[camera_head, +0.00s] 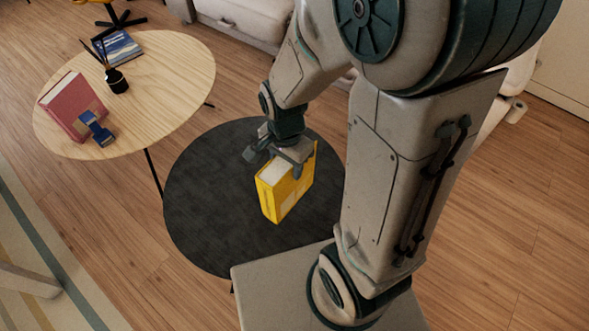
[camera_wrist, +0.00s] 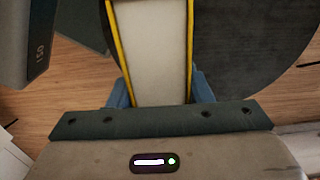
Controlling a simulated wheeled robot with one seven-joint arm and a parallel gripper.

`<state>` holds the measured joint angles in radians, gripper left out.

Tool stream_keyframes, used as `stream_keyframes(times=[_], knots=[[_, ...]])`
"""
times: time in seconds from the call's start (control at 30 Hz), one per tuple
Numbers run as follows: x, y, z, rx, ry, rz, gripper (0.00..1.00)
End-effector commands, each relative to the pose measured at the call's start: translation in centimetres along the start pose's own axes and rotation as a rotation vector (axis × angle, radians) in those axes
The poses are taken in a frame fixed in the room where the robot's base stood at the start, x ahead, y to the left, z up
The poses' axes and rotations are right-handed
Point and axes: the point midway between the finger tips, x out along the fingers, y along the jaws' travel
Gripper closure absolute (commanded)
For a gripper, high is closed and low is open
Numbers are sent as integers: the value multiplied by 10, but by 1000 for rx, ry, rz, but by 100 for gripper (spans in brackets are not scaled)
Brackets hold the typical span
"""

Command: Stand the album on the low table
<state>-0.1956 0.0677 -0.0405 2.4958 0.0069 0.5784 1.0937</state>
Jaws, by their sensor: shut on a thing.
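The album is a thick yellow book (camera_head: 286,191) with pale page edges. It is upright over the low dark round table (camera_head: 205,225) in the head view. I cannot tell whether its lower edge touches the tabletop. My gripper (camera_head: 290,160) is shut on the top part of the album from above. In the wrist view, the album's pale page block (camera_wrist: 152,50) between yellow covers runs up from between my blue fingertips (camera_wrist: 160,98). Part of the album's right side is hidden by my gripper and arm.
A light wooden oval table (camera_head: 165,75) stands at the upper left. It holds a red book (camera_head: 68,105), a small blue box (camera_head: 96,128), a black reed diffuser (camera_head: 116,80) and a blue book (camera_head: 120,47). A sofa (camera_head: 240,20) is behind. The dark table's left part is clear.

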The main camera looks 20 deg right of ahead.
Motion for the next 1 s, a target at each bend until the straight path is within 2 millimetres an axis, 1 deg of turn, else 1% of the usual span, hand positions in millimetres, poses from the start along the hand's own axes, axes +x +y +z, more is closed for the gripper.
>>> stream_keyframes(times=[0.03,0.3,0.4,0.5,0.6,0.77,1.0], knots=[[8,-4,-10,5,1,1,100],[40,-29,-56,3,1,1,100],[49,-36,-71,2,2,0,100],[55,-43,-82,0,2,-1,100],[59,-46,-88,0,2,-1,100],[65,-47,-90,-2,1,-1,100],[98,-47,-89,-2,0,0,100]])
